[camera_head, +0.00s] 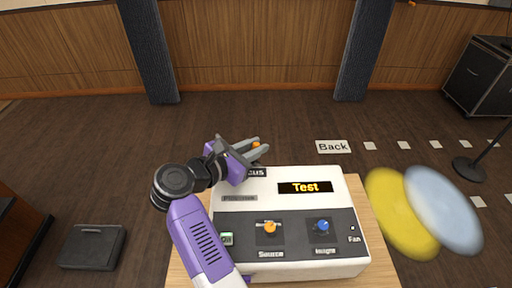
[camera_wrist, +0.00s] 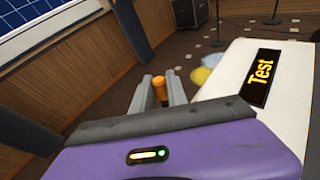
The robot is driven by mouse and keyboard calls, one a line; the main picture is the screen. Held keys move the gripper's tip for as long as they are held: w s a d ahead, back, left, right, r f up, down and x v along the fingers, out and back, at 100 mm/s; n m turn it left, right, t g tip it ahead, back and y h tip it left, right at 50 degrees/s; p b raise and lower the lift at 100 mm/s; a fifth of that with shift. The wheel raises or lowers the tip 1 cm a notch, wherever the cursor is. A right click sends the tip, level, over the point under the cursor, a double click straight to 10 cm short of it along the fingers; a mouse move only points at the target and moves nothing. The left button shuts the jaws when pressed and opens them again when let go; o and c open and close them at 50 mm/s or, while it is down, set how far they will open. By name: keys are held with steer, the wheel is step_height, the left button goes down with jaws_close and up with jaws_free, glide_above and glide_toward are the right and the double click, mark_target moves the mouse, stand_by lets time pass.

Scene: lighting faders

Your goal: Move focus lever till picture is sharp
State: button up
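My gripper (camera_head: 262,145) is at the back left edge of the white control box (camera_head: 262,180), by a label of which only "cus" shows. An orange lever knob (camera_head: 256,145) is between its fingers; it also shows in the wrist view (camera_wrist: 160,88). The fingers stand on either side of the knob, and I cannot tell whether they press on it. The lever's base and slot are hidden. The picture is a yellow disc (camera_head: 400,212) and a pale blue disc (camera_head: 443,209), overlapping, with soft, blurred edges. A display (camera_head: 305,187) reads "Test".
The box's dark front panel has an orange Source knob (camera_head: 270,227), a blue knob (camera_head: 322,226) and a small green-lit switch (camera_head: 226,239). The box stands on a wooden table (camera_head: 385,270). A "Back" sign (camera_head: 333,146) lies on the floor behind, near white floor marks.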

steer(key=o, duration=0.4)
steer(key=shift+b+v, duration=0.65)
steer(key=shift+v, duration=3.3)
